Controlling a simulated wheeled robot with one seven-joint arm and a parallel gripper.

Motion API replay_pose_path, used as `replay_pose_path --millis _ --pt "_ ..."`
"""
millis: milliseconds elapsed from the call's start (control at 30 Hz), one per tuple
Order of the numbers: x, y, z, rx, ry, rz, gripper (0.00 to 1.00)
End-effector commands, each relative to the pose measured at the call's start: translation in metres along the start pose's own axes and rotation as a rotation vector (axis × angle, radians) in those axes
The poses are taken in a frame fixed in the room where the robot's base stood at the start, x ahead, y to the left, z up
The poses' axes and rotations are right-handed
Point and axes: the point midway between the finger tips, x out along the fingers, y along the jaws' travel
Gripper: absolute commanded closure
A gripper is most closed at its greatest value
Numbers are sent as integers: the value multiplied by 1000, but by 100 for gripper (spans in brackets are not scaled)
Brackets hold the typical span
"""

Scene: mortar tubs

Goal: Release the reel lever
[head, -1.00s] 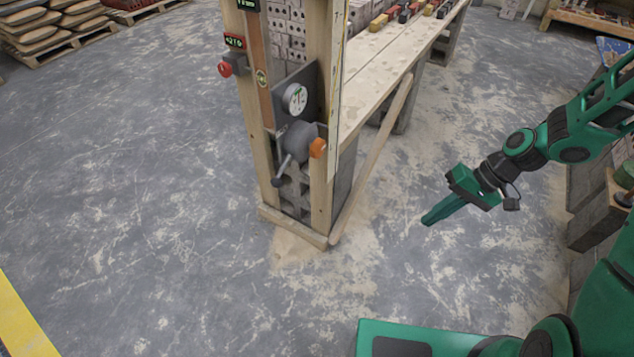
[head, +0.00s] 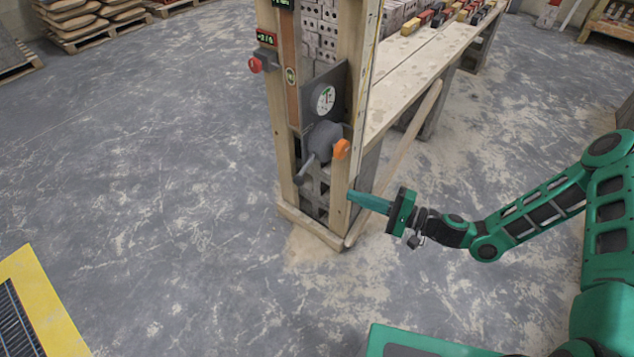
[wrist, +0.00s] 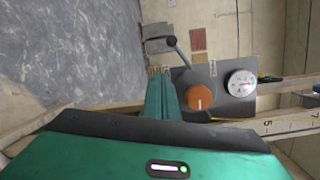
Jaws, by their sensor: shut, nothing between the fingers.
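A grey reel (head: 322,143) is mounted low on a wooden post frame. A crank arm with a dark handle (head: 305,170) points down-left from it, and an orange knob-like piece (head: 341,149) sits at its right. I cannot tell which is the reel lever. The wrist view shows the orange piece (wrist: 200,98) with a white mark, and the crank's black end (wrist: 171,41). My gripper (head: 352,196) is shut and empty, pointing left, below the orange piece by the right post. In the wrist view its fingers (wrist: 161,78) lie left of the orange piece, apparently apart from it.
A round dial (head: 324,98) is above the reel, and a red button (head: 256,65) is on the left post. A long plank bench (head: 410,60) with a slanting brace runs back from the frame. Floor to the left is open; a yellow-edged grate (head: 45,300) lies lower left.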

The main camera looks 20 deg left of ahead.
Motion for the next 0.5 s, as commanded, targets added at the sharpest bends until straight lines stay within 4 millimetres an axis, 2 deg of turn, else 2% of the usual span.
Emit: replay_pose_path --millis 200,500 --pt "8 -3 -8 55 47 -85 100" --pt "9 -4 -9 59 52 -92 100"
